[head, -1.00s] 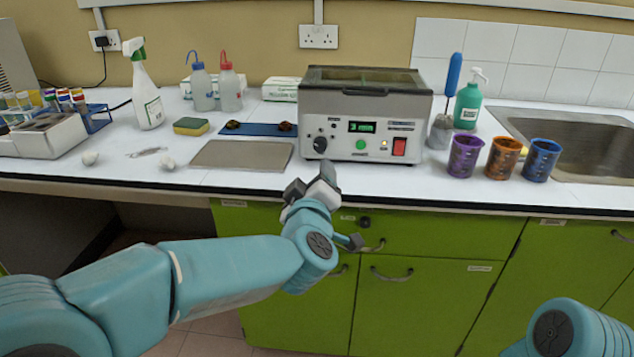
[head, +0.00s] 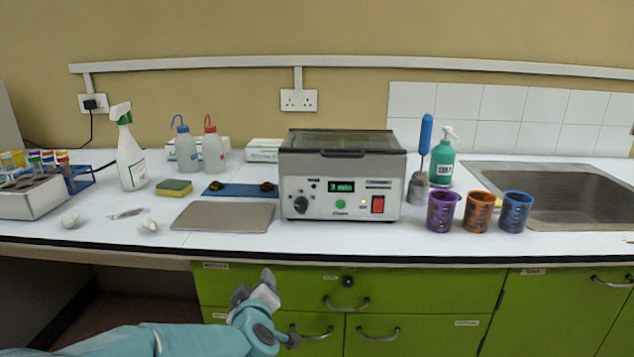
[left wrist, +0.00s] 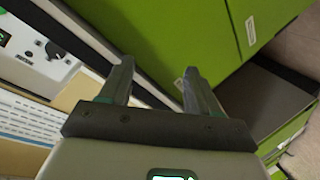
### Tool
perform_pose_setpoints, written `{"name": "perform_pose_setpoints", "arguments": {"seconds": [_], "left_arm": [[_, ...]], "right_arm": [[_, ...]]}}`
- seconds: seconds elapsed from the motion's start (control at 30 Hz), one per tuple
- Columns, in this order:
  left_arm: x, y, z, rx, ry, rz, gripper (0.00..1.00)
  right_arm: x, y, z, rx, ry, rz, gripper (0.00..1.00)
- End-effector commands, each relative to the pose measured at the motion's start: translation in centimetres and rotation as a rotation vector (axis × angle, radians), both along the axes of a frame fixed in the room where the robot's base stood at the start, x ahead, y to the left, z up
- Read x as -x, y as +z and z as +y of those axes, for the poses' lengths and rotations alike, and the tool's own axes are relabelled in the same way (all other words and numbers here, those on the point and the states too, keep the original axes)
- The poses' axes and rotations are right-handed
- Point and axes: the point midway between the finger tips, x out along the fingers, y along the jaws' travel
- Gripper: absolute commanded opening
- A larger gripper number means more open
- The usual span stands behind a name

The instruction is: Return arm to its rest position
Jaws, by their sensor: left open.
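My left arm comes in from the lower left in the head view. Its gripper (head: 258,287) is in front of the green cabinet drawers, below the counter edge. In the left wrist view the two fingers (left wrist: 157,85) stand apart with nothing between them. My right gripper is not in view.
The white counter (head: 330,236) has a dark front edge close above my left gripper. On it stand a grey heating bath (head: 335,165) showing 3 min, a grey plate (head: 222,216), several coloured beakers (head: 479,212) and bottles. A sink (head: 580,195) is at right. Green cabinets (head: 420,300) are below.

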Motion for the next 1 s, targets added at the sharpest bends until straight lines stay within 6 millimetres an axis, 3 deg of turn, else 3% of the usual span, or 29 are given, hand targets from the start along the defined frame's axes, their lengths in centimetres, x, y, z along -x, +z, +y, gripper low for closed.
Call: {"name": "perform_pose_setpoints", "arguments": {"seconds": [0.03, 0.17, 0.3, 0.4, 0.5, 0.63, 0.83, 0.9, 1.0], "left_arm": [[0.6, -4.3, 1.7, -0.030, 0.004, 0.080, 0.62], [3.8, -14.1, 4.1, -0.086, -0.047, 0.281, 0.62], [10.1, -23.9, 5.1, -0.104, -0.157, 0.519, 0.62], [15.9, -29.4, 4.6, -0.088, -0.263, 0.685, 0.62], [21.6, -32.9, 3.4, -0.057, -0.376, 0.826, 0.62], [28.1, -35.1, 1.4, -0.013, -0.522, 0.966, 0.62], [36.7, -34.8, -2.1, 0.035, -0.799, 1.128, 0.62], [36.5, -31.8, -2.1, 0.044, -0.793, 1.133, 0.62], [36.5, -29.2, -2.1, 0.043, -0.792, 1.131, 0.62]], "right_arm": [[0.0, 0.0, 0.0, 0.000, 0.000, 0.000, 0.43], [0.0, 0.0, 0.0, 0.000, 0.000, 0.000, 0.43], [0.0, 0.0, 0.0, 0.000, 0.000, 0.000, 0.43], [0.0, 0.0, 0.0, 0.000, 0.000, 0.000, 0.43], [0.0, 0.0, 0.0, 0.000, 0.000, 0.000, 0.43], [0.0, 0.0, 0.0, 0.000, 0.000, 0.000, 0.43], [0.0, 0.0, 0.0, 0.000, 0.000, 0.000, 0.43], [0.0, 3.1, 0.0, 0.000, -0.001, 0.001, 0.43], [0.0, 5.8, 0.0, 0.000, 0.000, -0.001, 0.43]]}}
